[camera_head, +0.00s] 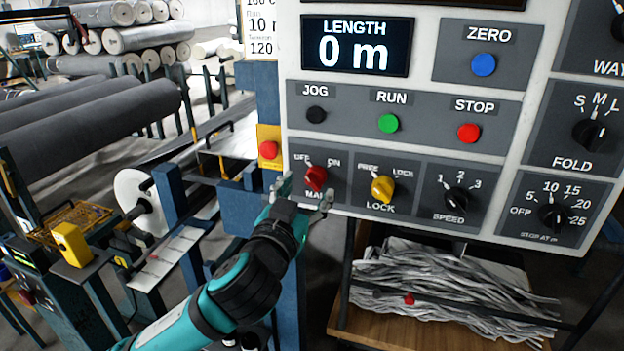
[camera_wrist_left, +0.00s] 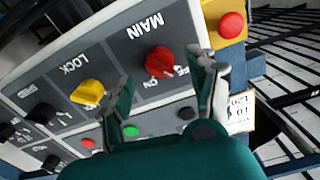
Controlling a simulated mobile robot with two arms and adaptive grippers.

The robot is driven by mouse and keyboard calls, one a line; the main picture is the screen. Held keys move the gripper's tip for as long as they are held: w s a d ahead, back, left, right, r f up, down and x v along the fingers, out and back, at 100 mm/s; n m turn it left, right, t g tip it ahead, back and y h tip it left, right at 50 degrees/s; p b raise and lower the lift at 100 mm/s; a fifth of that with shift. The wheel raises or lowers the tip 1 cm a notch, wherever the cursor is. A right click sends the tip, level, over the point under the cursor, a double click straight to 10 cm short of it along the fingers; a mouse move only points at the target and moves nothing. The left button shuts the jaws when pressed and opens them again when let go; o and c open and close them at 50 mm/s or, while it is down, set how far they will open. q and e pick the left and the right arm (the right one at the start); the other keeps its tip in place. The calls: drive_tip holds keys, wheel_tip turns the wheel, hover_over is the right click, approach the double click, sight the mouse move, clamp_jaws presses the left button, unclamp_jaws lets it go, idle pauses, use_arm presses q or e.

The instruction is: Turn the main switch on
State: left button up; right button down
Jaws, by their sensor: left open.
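The main switch (camera_head: 316,178) is a red rotary knob on the grey control panel, with OFF at its upper left and ON at its upper right. Its ridge seems to lean toward OFF, but its exact setting is hard to tell. My left gripper (camera_head: 305,192) is open, with one finger on each side of the knob in the picture. The wrist view shows the fingers (camera_wrist_left: 165,78) apart with the knob between and beyond them; contact is not visible. My right gripper is not in view.
The yellow LOCK knob (camera_head: 382,189) is close on the right, with the black SPEED knob (camera_head: 456,198) beyond. A red emergency button (camera_head: 268,150) on a yellow plate is just left of the panel. JOG, RUN and STOP buttons sit above. Grey rolls (camera_head: 90,110) lie at left.

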sight(311, 184)
use_arm(q)
drive_tip(key=x, duration=0.3)
drive_tip(key=shift+w+d, duration=0.1)
drive_tip(key=shift+w, duration=0.05)
drive_tip(key=shift+w+d, duration=0.1)
drive_tip(key=shift+w, duration=0.1)
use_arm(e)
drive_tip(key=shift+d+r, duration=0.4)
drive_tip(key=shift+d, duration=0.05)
use_arm(q)
drive_tip(key=c, duration=1.2)
drive_tip(key=shift+o, duration=0.2)
drive_tip(key=shift+p, duration=0.3)
